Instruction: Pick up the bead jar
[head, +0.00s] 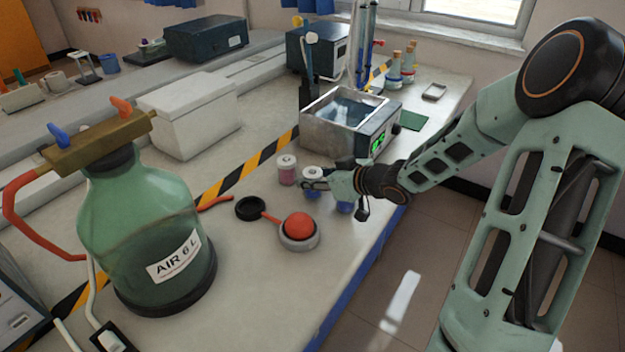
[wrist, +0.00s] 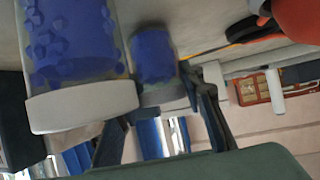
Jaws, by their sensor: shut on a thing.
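A bead jar (head: 312,189) with blue contents and a white lid stands on the bench in the head view. My gripper (head: 318,184) is at its upper part, with the fingers around it. In the wrist view this blue bead jar (wrist: 153,55) sits between the fingers of my gripper (wrist: 163,95), which is shut on it. A second blue bead jar (wrist: 72,40) is large and close at the left of the wrist view. It also shows partly behind my gripper in the head view (head: 345,207). Whether the held jar touches the bench is unclear.
A pink jar (head: 287,172) stands just left of the held jar. A metal bath (head: 345,118) is behind it. A red ball on a grey ring (head: 299,232) and a green AIR 6 L bottle (head: 150,225) are to the left. The bench edge is close on the right.

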